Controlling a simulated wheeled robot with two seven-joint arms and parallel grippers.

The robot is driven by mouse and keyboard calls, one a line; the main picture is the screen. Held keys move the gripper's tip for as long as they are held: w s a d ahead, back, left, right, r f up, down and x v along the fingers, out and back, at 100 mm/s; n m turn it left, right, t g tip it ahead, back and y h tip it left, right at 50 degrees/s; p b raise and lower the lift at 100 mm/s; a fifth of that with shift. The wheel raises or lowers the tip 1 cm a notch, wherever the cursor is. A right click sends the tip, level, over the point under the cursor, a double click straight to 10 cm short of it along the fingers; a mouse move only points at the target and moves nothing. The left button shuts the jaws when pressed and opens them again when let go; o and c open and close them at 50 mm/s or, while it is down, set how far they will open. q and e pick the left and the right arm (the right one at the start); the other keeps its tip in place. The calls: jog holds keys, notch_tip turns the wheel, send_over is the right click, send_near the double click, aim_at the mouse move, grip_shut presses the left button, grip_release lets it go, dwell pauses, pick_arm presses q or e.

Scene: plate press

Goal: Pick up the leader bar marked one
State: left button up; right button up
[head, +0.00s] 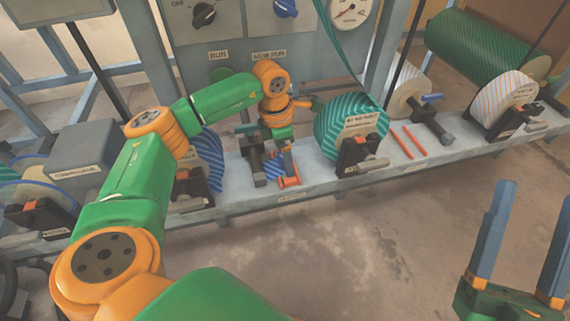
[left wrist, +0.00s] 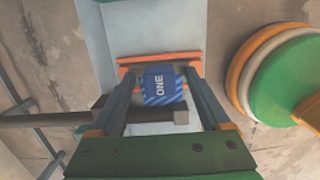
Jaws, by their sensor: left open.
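In the left wrist view, a blue striped piece marked ONE (left wrist: 158,88) sits against an orange bar (left wrist: 158,58) on the pale bench. My left gripper (left wrist: 162,73) is open, with one finger on each side of the marked piece; I cannot tell whether they touch it. In the head view, my left gripper (head: 284,160) points down at the bench. The orange bar (head: 289,182) and a bit of blue stripes (head: 272,170) show beside it, partly hidden by the gripper. My right gripper (head: 537,192) is open and empty at the lower right, away from the bench.
A green striped roll (head: 352,122) on a stand is just right of my left gripper, and a blue striped roll (head: 208,160) is to its left. Two loose orange bars (head: 407,143) lie farther right on the bench. The floor (head: 390,240) in front is clear.

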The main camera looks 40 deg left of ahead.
pick_arm(q)
jog(key=shift+c, duration=0.2)
grip_shut()
dwell(0.3)
